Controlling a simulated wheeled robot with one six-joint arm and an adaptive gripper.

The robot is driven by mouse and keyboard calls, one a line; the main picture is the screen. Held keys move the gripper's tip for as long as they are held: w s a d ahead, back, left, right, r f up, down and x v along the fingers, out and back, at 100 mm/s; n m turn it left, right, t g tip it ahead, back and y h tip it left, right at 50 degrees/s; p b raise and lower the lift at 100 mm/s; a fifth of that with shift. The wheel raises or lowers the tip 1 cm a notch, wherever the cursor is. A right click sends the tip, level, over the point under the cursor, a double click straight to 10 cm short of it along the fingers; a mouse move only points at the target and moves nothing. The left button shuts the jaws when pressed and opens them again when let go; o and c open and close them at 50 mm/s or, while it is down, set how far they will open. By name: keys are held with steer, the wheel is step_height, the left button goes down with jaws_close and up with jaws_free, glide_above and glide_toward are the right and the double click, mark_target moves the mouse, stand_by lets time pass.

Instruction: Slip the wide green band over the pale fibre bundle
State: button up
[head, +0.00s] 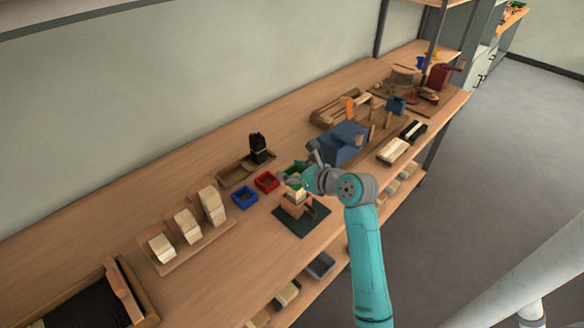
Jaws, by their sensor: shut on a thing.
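The pale fibre bundle (296,195) stands upright in a brown block on a dark green mat (312,222). My gripper (291,179) is just above and behind the bundle in the picture. It is shut on the green band (297,168), which is partly hidden by the gripper and arm. I cannot tell whether the band is around the bundle's top or apart from it. A red square band (266,181) and a blue one (245,197) lie on the bench to the left.
A black bundle (258,148) stands in a wooden tray behind the bands. Pale stepped blocks (187,226) stand on a board at left. A large blue device (345,141) is to the right of the gripper. Bare bench lies between the blocks and the mat.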

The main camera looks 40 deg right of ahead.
steer(key=shift+f, duration=1.05)
steer(key=shift+f, duration=2.05)
steer(key=o, duration=1)
stand_by(0.4)
steer(key=shift+s+d, duration=0.15)
steer(key=shift+s, duration=4)
